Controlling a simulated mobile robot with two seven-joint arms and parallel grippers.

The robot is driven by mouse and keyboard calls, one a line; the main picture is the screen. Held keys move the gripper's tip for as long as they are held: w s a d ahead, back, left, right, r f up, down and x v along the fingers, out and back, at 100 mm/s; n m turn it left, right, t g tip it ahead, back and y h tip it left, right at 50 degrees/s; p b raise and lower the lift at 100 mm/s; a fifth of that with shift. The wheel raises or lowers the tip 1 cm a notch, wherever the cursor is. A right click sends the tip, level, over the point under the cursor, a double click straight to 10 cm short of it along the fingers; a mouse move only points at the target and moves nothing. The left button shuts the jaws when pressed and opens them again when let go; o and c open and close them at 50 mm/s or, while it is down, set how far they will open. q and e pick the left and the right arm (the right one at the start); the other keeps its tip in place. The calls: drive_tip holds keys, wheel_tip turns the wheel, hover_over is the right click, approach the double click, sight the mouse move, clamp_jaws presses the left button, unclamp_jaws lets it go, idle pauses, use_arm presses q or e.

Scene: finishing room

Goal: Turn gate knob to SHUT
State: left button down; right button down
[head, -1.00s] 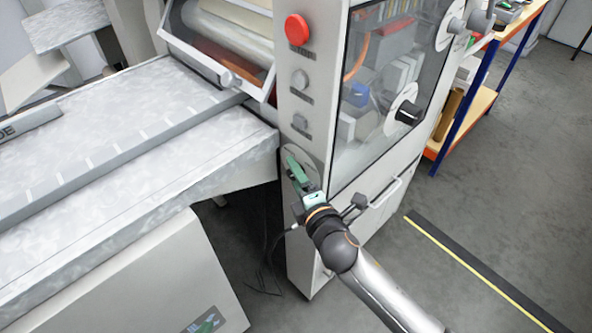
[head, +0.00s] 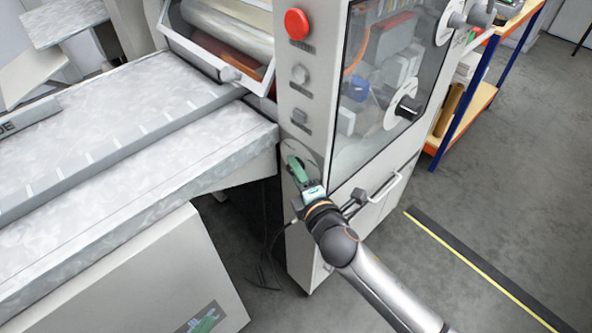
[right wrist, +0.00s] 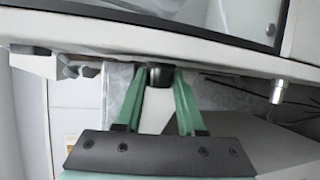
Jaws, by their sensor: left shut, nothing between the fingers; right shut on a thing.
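The gate knob (right wrist: 160,75) is a small dark knob on the front of the pale machine, low on its control column. A round pale dial plate (head: 313,158) shows around it, partly hidden. My right gripper (head: 293,163) reaches it from the lower right. In the right wrist view its green fingers are shut on the dark knob. The knob's pointer and the SHUT mark cannot be read.
A glass door (head: 385,85) and a bar handle (head: 384,188) are to the right. The feed table (head: 130,190) stands left.

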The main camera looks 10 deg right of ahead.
drive_tip(key=shift+r+p, duration=0.15)
drive_tip(key=shift+p, duration=0.25)
drive_tip(key=g+p, duration=0.1)
drive_tip(key=p, duration=0.2)
drive_tip(key=g+h+p, duration=0.1)
drive_tip(key=p, duration=0.2)
drive_tip(key=shift+w+r+n+p, duration=0.1)
drive_tip(key=shift+r+n+p, duration=0.25)
drive_tip(key=shift+r+n, duration=0.05)
drive_tip(key=shift+g, duration=0.3)
drive_tip(key=shift+w+f+n+g+h+p, duration=0.15)
drive_tip(key=shift+n+g+h, duration=0.25)
drive_tip(key=shift+g, duration=0.35)
drive_tip(key=shift+r+n+g+h+p, duration=0.1)
drive_tip(key=shift+n+g+h+p, duration=0.1)
drive_tip(key=shift+g+h, duration=0.45)
drive_tip(key=shift+g, duration=0.3)
drive_tip(key=c, duration=0.5)
unclamp_jaws()
drive_tip(key=shift+f, duration=0.1)
drive_tip(key=shift+a, duration=0.1)
